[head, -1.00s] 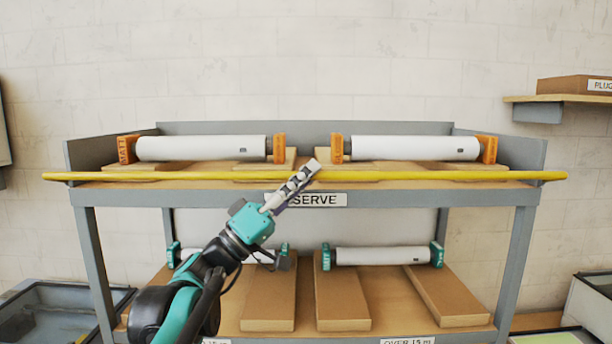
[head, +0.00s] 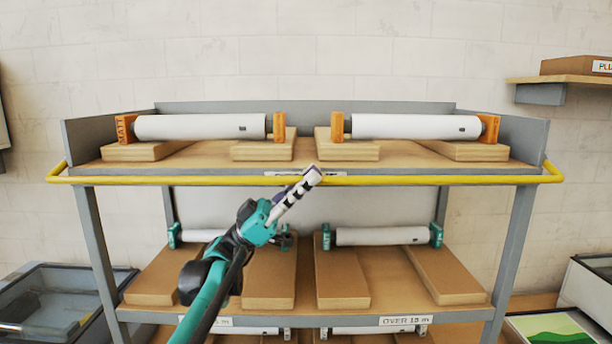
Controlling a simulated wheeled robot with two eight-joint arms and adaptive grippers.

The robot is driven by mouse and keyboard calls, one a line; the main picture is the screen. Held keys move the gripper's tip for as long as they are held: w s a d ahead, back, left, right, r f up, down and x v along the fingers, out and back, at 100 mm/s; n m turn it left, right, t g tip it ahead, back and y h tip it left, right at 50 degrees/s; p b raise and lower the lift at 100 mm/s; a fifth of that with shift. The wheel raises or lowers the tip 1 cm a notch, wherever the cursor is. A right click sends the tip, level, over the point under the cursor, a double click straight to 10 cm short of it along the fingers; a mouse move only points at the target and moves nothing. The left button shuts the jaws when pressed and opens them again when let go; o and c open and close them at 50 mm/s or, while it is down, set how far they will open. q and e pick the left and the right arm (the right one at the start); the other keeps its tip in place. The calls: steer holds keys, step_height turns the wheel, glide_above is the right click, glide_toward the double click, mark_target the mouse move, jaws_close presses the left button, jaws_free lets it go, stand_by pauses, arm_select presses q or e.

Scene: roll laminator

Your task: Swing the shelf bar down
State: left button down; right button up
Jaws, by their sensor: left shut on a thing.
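The yellow shelf bar (head: 430,180) runs across the front of the upper shelf in the head view, with its bent ends at the shelf's two sides. It lies level with the shelf's front edge, below the rolls. My left gripper (head: 311,177) is at the middle of the bar, shut on it. The fingers cover a short stretch of the bar. My right gripper is not in view.
The upper shelf (head: 205,158) carries two white rolls (head: 200,127) (head: 415,127) with orange end blocks on wooden pads. The lower shelf (head: 390,275) holds white rolls with teal ends.

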arm_select(q)
steer(key=shift+f+m+g, duration=0.15)
steer(key=shift+m+g, duration=0.35)
steer(key=c, duration=1.5)
jaws_free()
steer(key=shift+w, duration=0.1)
steer(key=shift+c, duration=0.2)
steer(key=v, duration=1.2)
